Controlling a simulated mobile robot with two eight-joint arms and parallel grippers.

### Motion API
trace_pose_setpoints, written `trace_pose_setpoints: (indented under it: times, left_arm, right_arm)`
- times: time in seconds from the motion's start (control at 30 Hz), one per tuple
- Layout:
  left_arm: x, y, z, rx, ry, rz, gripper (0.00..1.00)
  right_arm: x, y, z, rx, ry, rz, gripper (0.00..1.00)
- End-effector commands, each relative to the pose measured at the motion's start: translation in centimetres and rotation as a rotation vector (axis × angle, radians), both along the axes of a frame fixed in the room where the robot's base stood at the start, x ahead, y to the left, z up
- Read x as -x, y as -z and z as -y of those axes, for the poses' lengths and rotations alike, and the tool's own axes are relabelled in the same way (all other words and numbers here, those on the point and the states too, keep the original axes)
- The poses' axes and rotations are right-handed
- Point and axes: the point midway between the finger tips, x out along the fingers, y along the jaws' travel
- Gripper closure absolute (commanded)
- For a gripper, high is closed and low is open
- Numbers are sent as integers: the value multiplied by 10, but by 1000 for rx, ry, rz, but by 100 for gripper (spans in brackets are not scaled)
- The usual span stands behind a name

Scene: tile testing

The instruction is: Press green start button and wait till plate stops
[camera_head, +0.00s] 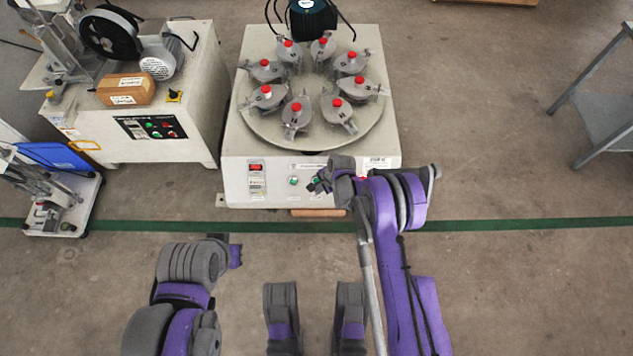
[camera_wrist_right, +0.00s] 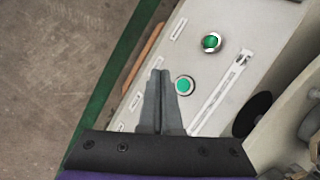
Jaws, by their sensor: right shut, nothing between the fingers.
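The tile-testing machine (camera_head: 240,140) has a round plate (camera_head: 317,128) carrying several grey holders with red knobs. On its front panel is a green button (camera_head: 293,181), which shows with a bright metal ring in the right wrist view (camera_wrist_right: 211,42). A second green button (camera_wrist_right: 184,86) is nearer my gripper. I cannot read which one is start. My right gripper (camera_head: 317,184) is shut and empty at the panel. In the wrist view its fingertips (camera_wrist_right: 158,76) are just left of the nearer button; contact is unclear. My left arm is low left; its gripper does not show.
A red switch (camera_head: 255,167) is left on the same panel. A second machine (camera_head: 190,105) with a brown block (camera_head: 126,90) stands at left, and a blue-topped device (camera_head: 55,157) below it. A grey metal table (camera_head: 605,115) is at right. The floor in front is clear.

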Motion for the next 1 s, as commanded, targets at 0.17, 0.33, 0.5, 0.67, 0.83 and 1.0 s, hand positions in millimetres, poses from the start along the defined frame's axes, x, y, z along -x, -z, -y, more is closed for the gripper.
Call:
trace_pose_setpoints:
  times: [0.17,0.33,0.5,0.67,0.83,1.0]
  left_arm:
    - [-2,12,0,0,0,2,100]
    - [-2,11,0,0,0,1,100]
    - [-2,11,0,0,0,1,100]
    - [-2,11,0,0,0,1,100]
    - [-2,11,0,0,0,1,100]
    - [-2,11,0,0,0,1,100]
  right_arm:
    - [-21,19,0,0,1,0,100]
    - [-35,29,0,0,1,0,100]
    - [-42,35,0,0,1,0,100]
    - [-44,36,0,0,0,0,100]
    - [-44,36,0,0,0,0,100]
    - [-44,36,0,0,0,0,100]
